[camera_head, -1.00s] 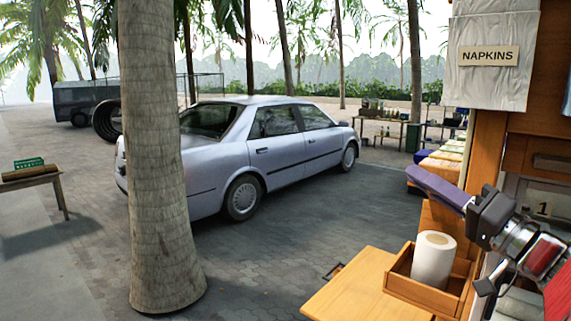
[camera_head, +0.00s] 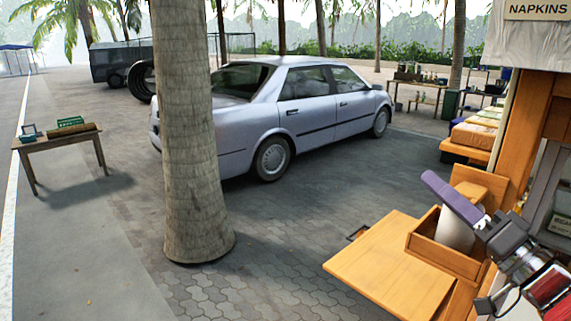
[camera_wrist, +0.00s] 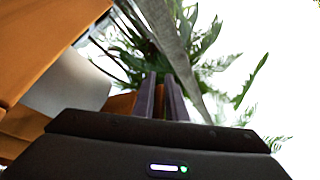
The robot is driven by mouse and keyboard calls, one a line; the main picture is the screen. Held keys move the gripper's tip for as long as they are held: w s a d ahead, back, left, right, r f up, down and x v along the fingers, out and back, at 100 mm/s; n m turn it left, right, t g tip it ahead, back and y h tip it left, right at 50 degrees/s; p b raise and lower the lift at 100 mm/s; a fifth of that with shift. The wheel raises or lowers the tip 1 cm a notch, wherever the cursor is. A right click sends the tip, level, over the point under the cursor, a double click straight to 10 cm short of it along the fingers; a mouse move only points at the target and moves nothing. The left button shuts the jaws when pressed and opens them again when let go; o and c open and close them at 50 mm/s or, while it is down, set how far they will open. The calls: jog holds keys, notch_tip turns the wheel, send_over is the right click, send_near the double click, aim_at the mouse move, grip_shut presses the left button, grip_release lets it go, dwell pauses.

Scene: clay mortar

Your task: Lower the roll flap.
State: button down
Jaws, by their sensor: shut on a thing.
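A flat wooden board (camera_head: 390,265) juts out level from the stall at lower right; it may be the roll flap, but I cannot be sure. A wooden box (camera_head: 447,258) stands at its right end, with a white paper roll (camera_head: 455,232) upright in it. My gripper (camera_head: 430,178) reaches in from the lower right, its purple fingers above the box and partly covering the roll. In the wrist view the fingers (camera_wrist: 162,80) are close together; what they hold is not clear. A pale rounded surface, probably the roll (camera_wrist: 70,88), lies left of them, beside orange wood.
The stall's wooden post (camera_head: 520,125) and a hanging white sheet with a NAPKINS sign (camera_head: 537,9) are close on the right. A palm trunk (camera_head: 190,140) stands to the left, with a silver car (camera_head: 290,115) behind. Paved ground lies open between trunk and board.

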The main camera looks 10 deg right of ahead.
jog(key=shift+a+y, duration=0.4)
jog(key=shift+a, duration=0.05)
jog(key=c, duration=2.2)
grip_release()
jog(key=shift+o, duration=0.2)
jog(key=shift+d, duration=0.1)
jog(key=shift+v, duration=0.85)
jog(key=v, duration=1.2)
jog(key=shift+s, duration=0.1)
jog(key=shift+c, duration=0.3)
